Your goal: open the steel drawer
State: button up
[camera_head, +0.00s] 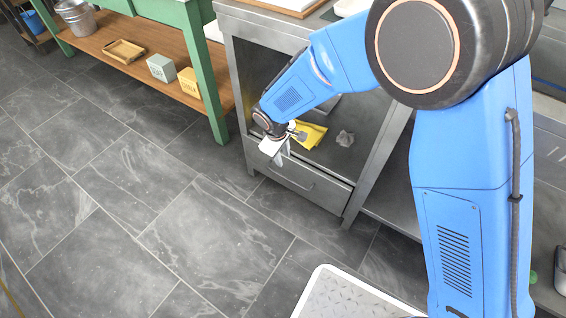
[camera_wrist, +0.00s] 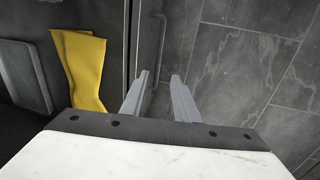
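The steel drawer (camera_head: 318,190) sits low in the steel cabinet, under an open shelf, and looks shut. Its bar handle (camera_head: 291,180) runs across the front. In the wrist view the handle (camera_wrist: 161,38) runs up the picture, beyond my fingertips. My gripper (camera_head: 279,158) is just above and in front of the drawer front, pointing down. In the wrist view my gripper (camera_wrist: 160,78) has its two fingers apart with nothing between them. The handle's near end shows close to the left finger; I cannot tell whether they touch.
A green-framed bench (camera_head: 205,75) with a wooden lower shelf stands to the left. The grey tiled floor (camera_head: 190,220) in front of the drawer is clear.

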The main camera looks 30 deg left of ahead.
send_near(286, 178)
jog(key=f, duration=0.2)
jog(key=w+f, duration=0.1)
jog(key=f, duration=0.4)
jog(key=shift+w+d+f, duration=0.15)
jog(key=shift+w, duration=0.1)
grip_shut()
